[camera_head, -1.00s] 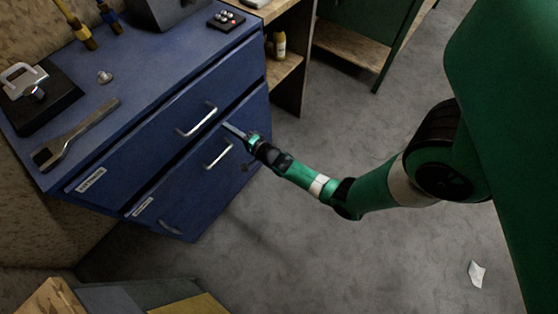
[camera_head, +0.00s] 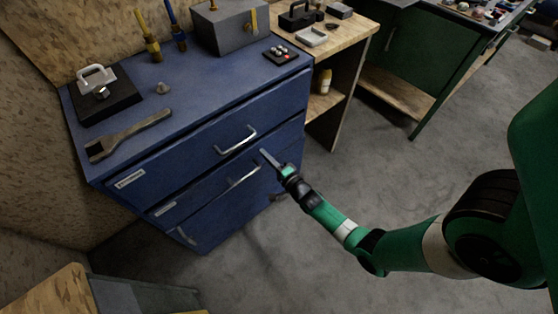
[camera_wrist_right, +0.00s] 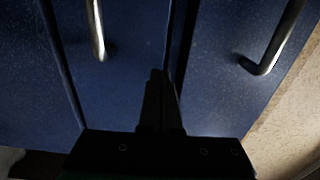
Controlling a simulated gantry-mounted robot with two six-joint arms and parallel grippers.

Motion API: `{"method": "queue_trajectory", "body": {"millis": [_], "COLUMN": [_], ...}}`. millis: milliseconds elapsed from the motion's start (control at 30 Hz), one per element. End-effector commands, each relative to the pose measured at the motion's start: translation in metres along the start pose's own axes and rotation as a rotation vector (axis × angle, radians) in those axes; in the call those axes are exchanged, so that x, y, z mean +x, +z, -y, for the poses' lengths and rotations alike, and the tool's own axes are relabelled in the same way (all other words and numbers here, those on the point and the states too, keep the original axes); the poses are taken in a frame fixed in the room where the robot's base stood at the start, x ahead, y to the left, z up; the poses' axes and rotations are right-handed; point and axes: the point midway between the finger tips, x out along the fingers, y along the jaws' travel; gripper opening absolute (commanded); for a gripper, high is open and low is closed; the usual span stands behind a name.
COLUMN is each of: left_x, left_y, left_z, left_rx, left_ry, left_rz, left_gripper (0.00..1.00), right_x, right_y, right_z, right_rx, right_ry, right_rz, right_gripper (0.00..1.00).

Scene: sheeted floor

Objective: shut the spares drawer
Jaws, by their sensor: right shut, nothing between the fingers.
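The blue cabinet (camera_head: 215,72) has stacked drawers. The top drawer (camera_head: 190,160) has a silver bar handle (camera_head: 237,140) and a white label. The drawer below (camera_head: 208,196) has its own handle (camera_head: 243,176) and label; the label text is too small to read, so I cannot tell which is the spares drawer. My right gripper (camera_head: 266,156) is shut and empty, just right of the two handles, close to the drawer fronts. In the right wrist view its dark fingers (camera_wrist_right: 158,85) lie beside a dark gap between two blue fronts; contact is unclear. My left gripper is out of view.
On the cabinet top are a wrench (camera_head: 128,134), a black block with a metal clamp (camera_head: 103,95) and a grey box (camera_head: 230,27). A wooden shelf unit (camera_head: 345,45) adjoins at right, then a green bench (camera_head: 418,55). Floor (camera_head: 370,160) right of the drawers is clear.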

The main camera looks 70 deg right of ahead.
Motion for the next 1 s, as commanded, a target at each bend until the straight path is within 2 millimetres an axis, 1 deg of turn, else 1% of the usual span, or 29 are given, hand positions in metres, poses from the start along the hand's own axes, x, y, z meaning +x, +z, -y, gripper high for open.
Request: {"method": "queue_trajectory", "body": {"millis": [33,100,200,300,400,500,567,933,1000], "left_x": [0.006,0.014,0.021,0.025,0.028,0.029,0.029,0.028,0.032], "left_y": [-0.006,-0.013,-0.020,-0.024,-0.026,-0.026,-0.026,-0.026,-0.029], "left_z": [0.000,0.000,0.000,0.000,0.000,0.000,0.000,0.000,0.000], "left_rx": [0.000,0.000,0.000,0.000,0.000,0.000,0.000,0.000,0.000], "left_ry": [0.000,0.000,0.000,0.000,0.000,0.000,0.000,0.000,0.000], "left_rz": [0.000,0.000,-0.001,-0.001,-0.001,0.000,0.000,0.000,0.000], "left_gripper": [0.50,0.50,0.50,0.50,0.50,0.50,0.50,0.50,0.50], "right_x": [-0.010,-0.032,-0.059,-0.081,-0.096,-0.104,-0.106,-0.106,-0.105], "right_y": [0.004,0.003,0.002,0.002,0.002,0.002,0.002,0.003,0.009], "right_z": [0.003,0.005,0.004,0.004,0.002,0.001,0.001,0.001,0.007], "right_rx": [0.000,-0.001,0.000,0.000,-0.001,-0.001,-0.001,-0.001,-0.001], "right_ry": [0.004,0.006,0.005,0.002,0.000,-0.001,-0.003,-0.003,-0.006], "right_rz": [0.007,0.005,0.004,0.005,0.004,0.005,0.005,0.006,0.024], "right_gripper": [0.00,0.00,0.00,0.00,0.00,0.00,0.00,0.00,0.00]}}
